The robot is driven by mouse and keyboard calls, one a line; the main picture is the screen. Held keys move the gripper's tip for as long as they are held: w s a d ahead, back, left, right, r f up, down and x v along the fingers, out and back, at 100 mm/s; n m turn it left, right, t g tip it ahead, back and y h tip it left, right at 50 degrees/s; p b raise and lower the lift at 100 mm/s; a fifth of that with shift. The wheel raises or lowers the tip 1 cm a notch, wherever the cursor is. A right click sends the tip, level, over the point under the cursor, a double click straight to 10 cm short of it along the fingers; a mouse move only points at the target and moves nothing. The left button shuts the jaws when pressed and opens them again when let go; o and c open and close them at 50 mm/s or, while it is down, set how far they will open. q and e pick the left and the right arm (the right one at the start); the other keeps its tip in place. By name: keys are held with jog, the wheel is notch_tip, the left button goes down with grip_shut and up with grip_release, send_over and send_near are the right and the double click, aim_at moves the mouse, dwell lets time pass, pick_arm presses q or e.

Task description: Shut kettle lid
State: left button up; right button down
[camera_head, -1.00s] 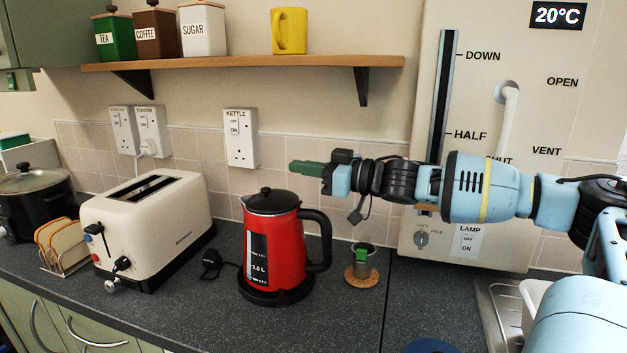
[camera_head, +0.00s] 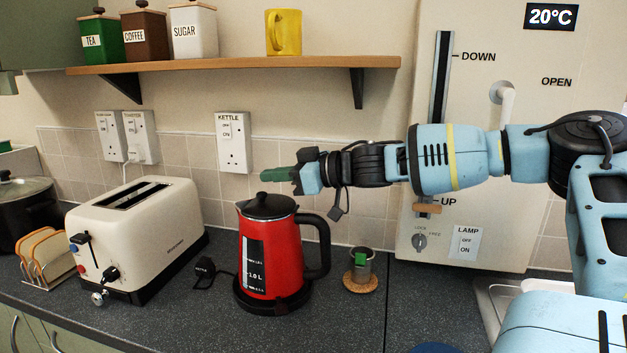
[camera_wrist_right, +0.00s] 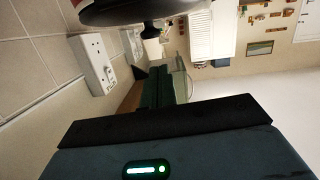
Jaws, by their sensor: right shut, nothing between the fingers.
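The red kettle (camera_head: 272,258) stands upright on its black base on the counter, handle to the right. Its black lid (camera_head: 266,208) lies level across the top, with no gap that I can make out; its knob points up. My right gripper (camera_head: 268,174) comes in from the right with its green fingers shut and empty, a little above the knob and apart from it in the picture. In the right wrist view the shut fingers (camera_wrist_right: 160,88) show, with a dark round shape with a knob, likely the lid (camera_wrist_right: 135,10), at the top edge. My left gripper is out of view.
A cream toaster (camera_head: 140,235) and a toast rack (camera_head: 45,258) stand left of the kettle. A small metal cup on a cork mat (camera_head: 360,284) stands to its right. A shelf (camera_head: 235,66) with canisters and a yellow mug (camera_head: 284,33) hangs above; a wall panel (camera_head: 470,180) is behind my arm.

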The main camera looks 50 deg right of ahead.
jog(key=shift+w+a+f+g+p, duration=0.1)
jog(key=shift+w+f+g+p, duration=0.1)
jog(key=shift+w+g+p, duration=0.2)
jog(key=shift+w+a+f, duration=0.1)
jog(key=shift+w+f, duration=0.05)
jog(key=shift+w+a+f+g+h, duration=0.2)
jog(key=shift+f+g+h, duration=0.1)
jog(key=shift+f, duration=0.05)
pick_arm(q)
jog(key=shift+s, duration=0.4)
pick_arm(e)
jog(key=shift+w+f, duration=0.1)
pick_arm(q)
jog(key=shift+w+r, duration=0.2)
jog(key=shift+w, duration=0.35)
